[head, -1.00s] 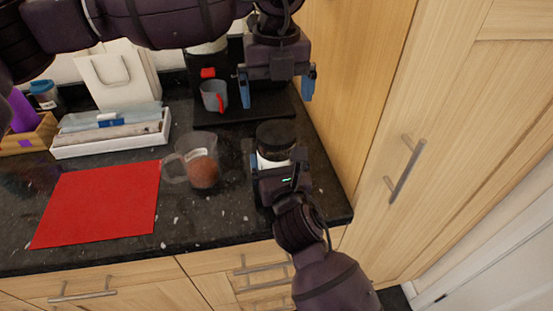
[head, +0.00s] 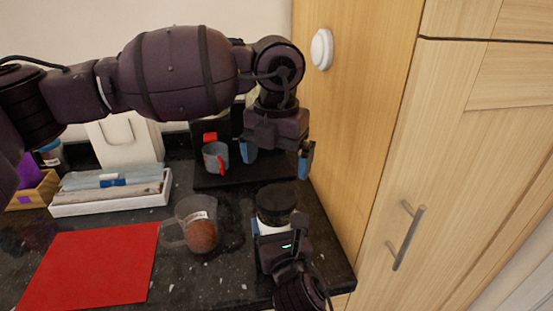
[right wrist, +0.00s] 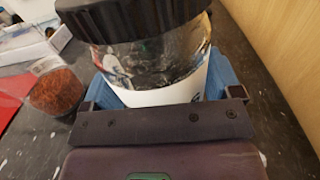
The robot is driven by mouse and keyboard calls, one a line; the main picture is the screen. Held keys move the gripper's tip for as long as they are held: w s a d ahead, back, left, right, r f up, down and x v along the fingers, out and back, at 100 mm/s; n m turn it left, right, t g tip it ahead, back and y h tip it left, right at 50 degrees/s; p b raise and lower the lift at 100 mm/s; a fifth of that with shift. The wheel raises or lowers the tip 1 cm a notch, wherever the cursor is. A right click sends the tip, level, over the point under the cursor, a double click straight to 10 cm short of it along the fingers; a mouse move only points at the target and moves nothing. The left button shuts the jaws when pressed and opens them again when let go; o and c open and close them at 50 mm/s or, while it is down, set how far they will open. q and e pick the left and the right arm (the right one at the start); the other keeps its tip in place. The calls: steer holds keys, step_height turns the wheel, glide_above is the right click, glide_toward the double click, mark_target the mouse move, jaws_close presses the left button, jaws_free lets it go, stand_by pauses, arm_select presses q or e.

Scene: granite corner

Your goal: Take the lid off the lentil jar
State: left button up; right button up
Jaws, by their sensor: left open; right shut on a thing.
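The jar (head: 272,229) has a black screw-type lid (head: 276,200) on it and stands upright on the dark counter near its right side. In the right wrist view the lid (right wrist: 130,18) sits on the clear jar (right wrist: 150,65), which has a white label band. My right gripper (right wrist: 165,85) is shut on the jar's body below the lid, with blue fingers on both sides. My left gripper (head: 277,160) is open and empty, pointing down above and a little behind the lid, not touching it. The jar's contents are hard to make out.
A clear measuring jug (head: 200,228) with reddish-brown contents stands left of the jar. A red mat (head: 90,265) lies further left. A grey and red mug (head: 215,157) stands on the black coffee machine behind. A tall wooden cabinet (head: 355,120) closes off the right side.

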mark_target(277, 196)
arm_select(q)
steer(key=m, duration=0.9)
steer(key=shift+m, duration=0.3)
steer(key=m, duration=2.7)
steer(key=shift+m, duration=0.4)
steer(key=shift+f, duration=4)
